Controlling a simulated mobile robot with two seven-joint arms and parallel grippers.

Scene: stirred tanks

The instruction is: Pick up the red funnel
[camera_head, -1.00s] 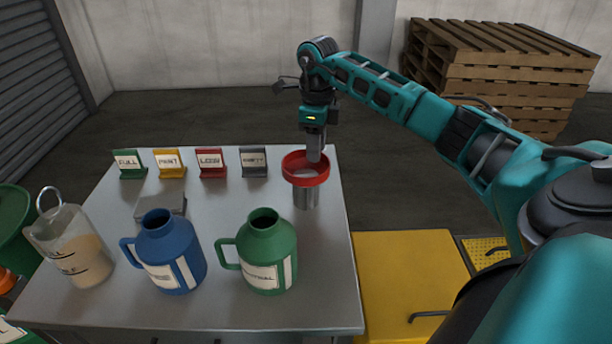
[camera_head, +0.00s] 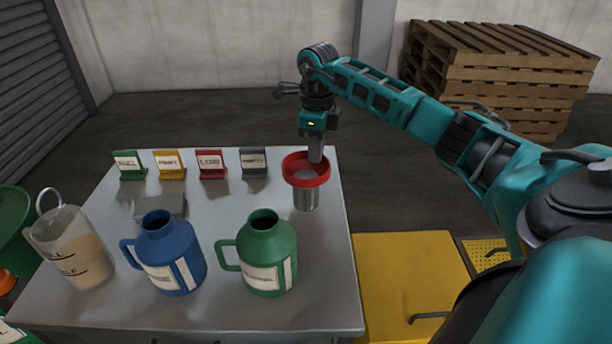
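The red funnel (camera_head: 306,178) sits on top of a grey metal cylinder (camera_head: 306,199) near the right edge of the metal table. My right gripper (camera_head: 316,158) points down at the funnel's far rim, with its fingertips at or just inside the rim. The fingers overlap in this view, so I cannot tell whether they are open or shut on the rim. My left gripper is not in view.
A green jug (camera_head: 262,262) and a blue jug (camera_head: 166,262) stand in front on the table (camera_head: 215,310). A clear measuring jug (camera_head: 70,250) is at left. Several coloured label stands (camera_head: 211,166) line the back. A yellow cabinet (camera_head: 410,280) is at right.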

